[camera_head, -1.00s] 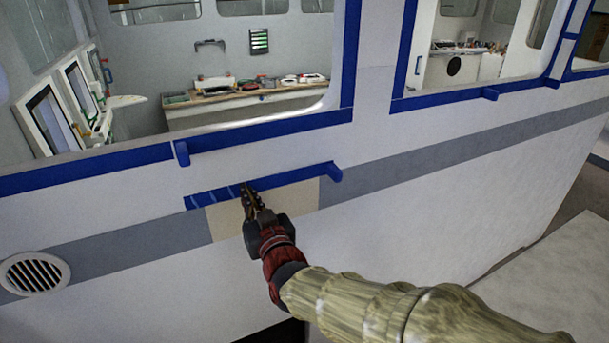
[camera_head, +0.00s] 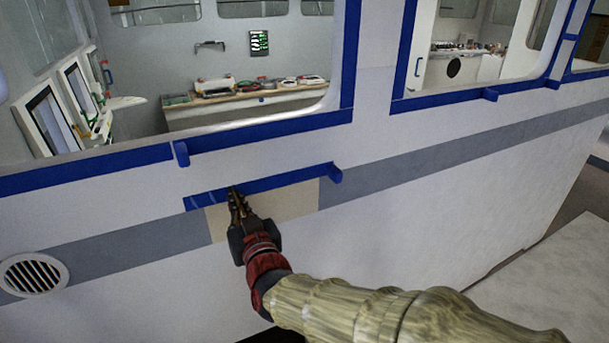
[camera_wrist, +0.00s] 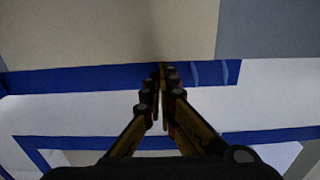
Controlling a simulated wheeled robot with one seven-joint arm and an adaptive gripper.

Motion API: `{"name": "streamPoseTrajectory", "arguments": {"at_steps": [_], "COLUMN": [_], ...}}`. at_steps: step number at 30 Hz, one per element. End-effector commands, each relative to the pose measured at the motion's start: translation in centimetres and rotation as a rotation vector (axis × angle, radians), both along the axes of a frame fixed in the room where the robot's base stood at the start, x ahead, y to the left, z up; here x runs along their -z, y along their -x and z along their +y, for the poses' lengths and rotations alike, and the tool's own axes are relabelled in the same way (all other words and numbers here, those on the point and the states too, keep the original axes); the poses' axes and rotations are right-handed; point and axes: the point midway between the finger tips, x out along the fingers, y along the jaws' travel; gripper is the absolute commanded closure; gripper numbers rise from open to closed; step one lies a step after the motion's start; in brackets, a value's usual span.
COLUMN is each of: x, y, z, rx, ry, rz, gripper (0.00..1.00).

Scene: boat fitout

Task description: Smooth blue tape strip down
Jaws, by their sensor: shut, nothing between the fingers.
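The blue tape strip (camera_head: 285,181) runs along the top edge of a beige patch (camera_head: 292,202) on the white hull side. Pale crease lines show across its left part, and a tab of tape sticks out at its right end. My gripper (camera_head: 234,190) is shut and empty, with its fingertips at the strip's lower edge, left of its middle. In the wrist view the strip (camera_wrist: 105,77) passes behind the fingertips (camera_wrist: 162,72), which appear to touch it. Two pale creases show to the right of the fingertips there. The stretch directly behind the fingertips is hidden.
Blue tape (camera_head: 270,130) frames the window openings above, with small tabs sticking out. A grey band (camera_head: 130,238) runs along the hull on both sides of the patch. A round vent (camera_head: 34,275) sits at lower left. The hull right of the patch is clear.

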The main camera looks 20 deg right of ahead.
Motion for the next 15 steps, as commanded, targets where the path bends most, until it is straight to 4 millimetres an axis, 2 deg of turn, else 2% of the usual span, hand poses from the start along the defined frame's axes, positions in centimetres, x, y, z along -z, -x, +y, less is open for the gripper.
{"name": "streamPoseTrajectory", "arguments": {"at_steps": [4, 15], "x": [-0.05, 0.0], "y": [-0.02, -0.04], "z": [0.74, 0.89], "rx": [-0.001, 0.001], "ry": [0.0, 0.0], "rz": [-0.001, 0.0], "gripper": [1.0, 1.0]}}
